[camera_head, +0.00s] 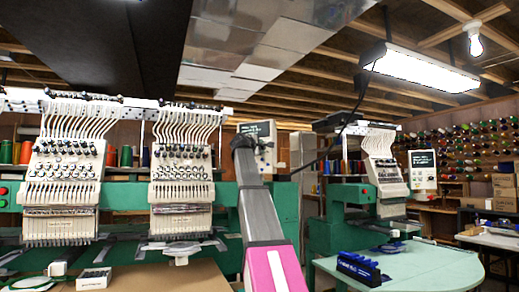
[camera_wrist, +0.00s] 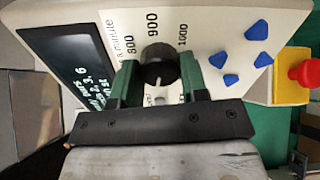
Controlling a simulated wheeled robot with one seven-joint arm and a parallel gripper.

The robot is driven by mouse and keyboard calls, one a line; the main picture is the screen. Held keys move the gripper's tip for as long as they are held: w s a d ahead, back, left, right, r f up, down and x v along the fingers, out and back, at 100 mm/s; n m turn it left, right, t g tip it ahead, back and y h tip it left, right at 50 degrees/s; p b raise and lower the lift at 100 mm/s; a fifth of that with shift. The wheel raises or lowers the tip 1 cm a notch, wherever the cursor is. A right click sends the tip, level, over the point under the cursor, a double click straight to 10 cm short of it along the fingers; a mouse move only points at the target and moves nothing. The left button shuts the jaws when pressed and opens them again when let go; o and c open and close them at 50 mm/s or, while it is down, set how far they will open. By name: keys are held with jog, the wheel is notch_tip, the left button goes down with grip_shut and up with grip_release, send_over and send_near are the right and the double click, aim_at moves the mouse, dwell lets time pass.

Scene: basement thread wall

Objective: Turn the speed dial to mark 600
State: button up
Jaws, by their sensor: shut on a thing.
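The black speed dial (camera_wrist: 159,64) sits on a cream control panel (camera_wrist: 203,22) in the wrist view. The printed marks 800, 900 and 1000 show around it; the 600 mark does not show legibly, and I cannot tell where the dial points. My gripper (camera_wrist: 160,76) has its two green fingers on either side of the dial and is shut on it. In the head view the panel (camera_head: 262,130) is partly behind my arm, which hides the dial and the fingertips.
In the wrist view, a dark screen (camera_wrist: 80,62) lies left of the dial, several blue buttons (camera_wrist: 257,31) lie right, and a red knob (camera_wrist: 306,72) sits on a yellow base. Embroidery machines (camera_head: 67,165) and a pale green table (camera_head: 430,265) stand around in the head view.

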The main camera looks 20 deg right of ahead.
jog(key=o, duration=0.9)
jog(key=shift+s+a, duration=0.1)
jog(key=v, duration=1)
jog(key=shift+s+a, duration=0.2)
jog(key=shift+a, duration=0.05)
jog(key=shift+s, duration=0.1)
